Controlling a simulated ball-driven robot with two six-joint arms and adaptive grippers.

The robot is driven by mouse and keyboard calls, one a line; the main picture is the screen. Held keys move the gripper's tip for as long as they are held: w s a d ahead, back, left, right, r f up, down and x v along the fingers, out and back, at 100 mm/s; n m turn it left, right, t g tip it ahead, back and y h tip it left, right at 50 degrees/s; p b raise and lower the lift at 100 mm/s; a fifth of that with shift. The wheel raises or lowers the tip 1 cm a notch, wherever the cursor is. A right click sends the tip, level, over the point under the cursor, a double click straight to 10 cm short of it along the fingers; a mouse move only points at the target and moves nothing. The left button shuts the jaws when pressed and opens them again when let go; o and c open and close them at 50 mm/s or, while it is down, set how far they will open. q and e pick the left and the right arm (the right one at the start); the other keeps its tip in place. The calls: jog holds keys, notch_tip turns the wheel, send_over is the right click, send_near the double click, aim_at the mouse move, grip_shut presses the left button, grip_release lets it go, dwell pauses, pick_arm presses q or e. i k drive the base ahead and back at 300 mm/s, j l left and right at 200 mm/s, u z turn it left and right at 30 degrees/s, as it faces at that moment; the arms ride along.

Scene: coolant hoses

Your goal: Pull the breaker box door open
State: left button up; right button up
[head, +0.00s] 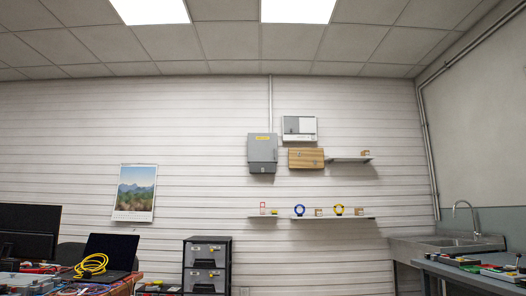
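A grey wall box (262,150) with a yellow label near its top hangs on the far white slatted wall, and I take it to be the breaker box. A thin conduit runs from its top up to the ceiling. Its door looks closed, and a small dark detail shows at its lower edge. It is small and far off, so I cannot make out a handle or hinge side. Neither of my grippers is in view.
Right of it hang a white-and-grey box (299,128) and a wooden cabinet (306,158). A shelf (330,217) with small items runs below. A black drawer unit (207,265) stands lower left. A laptop (108,254) sits left, a sink (450,244) right.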

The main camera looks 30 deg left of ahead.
aim_at(262, 147)
jog(key=i+j+u, duration=0.4)
jog(key=i, duration=0.25)
jog(key=i+j+u, duration=0.35)
jog(key=i, duration=0.65)
jog(key=i+u, duration=0.35)
jog(key=i, duration=3.2)
